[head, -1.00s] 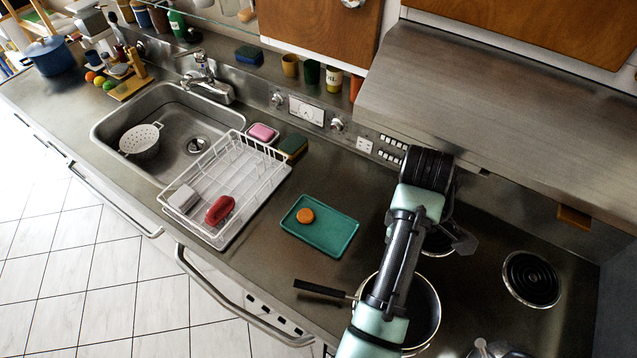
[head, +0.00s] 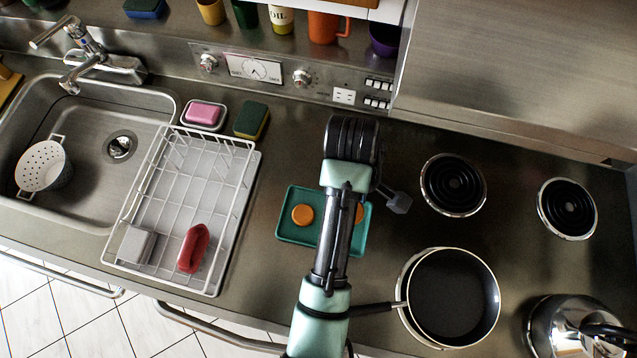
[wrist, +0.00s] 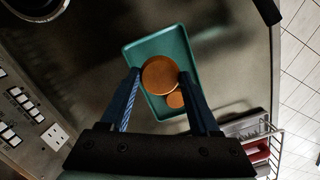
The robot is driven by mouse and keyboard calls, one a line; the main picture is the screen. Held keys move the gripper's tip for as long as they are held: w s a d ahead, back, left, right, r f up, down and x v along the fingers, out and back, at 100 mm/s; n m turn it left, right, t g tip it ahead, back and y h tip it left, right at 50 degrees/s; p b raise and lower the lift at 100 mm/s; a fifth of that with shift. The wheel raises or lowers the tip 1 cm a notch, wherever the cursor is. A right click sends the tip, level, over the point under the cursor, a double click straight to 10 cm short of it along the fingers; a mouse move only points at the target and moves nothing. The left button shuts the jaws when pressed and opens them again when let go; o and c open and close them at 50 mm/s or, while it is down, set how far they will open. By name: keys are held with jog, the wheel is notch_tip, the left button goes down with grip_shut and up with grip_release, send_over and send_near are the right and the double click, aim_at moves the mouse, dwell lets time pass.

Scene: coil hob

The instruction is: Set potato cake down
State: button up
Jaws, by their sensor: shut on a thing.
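In the wrist view my gripper (wrist: 160,76) is shut on a round orange-brown potato cake (wrist: 160,72), one finger on each side. The held cake looks larger than the other cake (wrist: 175,99) and partly overlaps it in that view, so it appears to be above the teal tray (wrist: 164,44). In the head view the tray (head: 294,237) lies on the counter, with one cake (head: 302,214) on its left part. The held cake (head: 360,213) shows at the right edge of my arm, over the tray's right part. My arm hides the fingers there.
A dark pan (head: 448,300) sits right of the tray, its handle pointing left towards my arm. A white dish rack (head: 247,160) stands to the left. A kettle (head: 570,325) is at the lower right. Two coil burners (head: 453,185) at the back are bare.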

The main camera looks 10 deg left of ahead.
notch_tip(320, 180, down, 5)
jog(key=shift+s+d+f+p, duration=0.1)
jog(key=shift+s+p, duration=0.05)
jog(key=shift+p, duration=0.3)
jog(key=shift+f, duration=2.45)
jog(key=shift+f, duration=0.2)
jog(key=o, duration=1.3)
jog(key=shift+r, duration=0.1)
jog(key=shift+o, duration=0.2)
jog(key=r, duration=0.4)
jog(key=a+r, duration=0.1)
jog(key=r, duration=0.3)
jog(key=w+r, duration=0.1)
jog(key=r, duration=0.3)
jog(key=shift+a+r, duration=0.15)
jog(key=shift+a, duration=0.05)
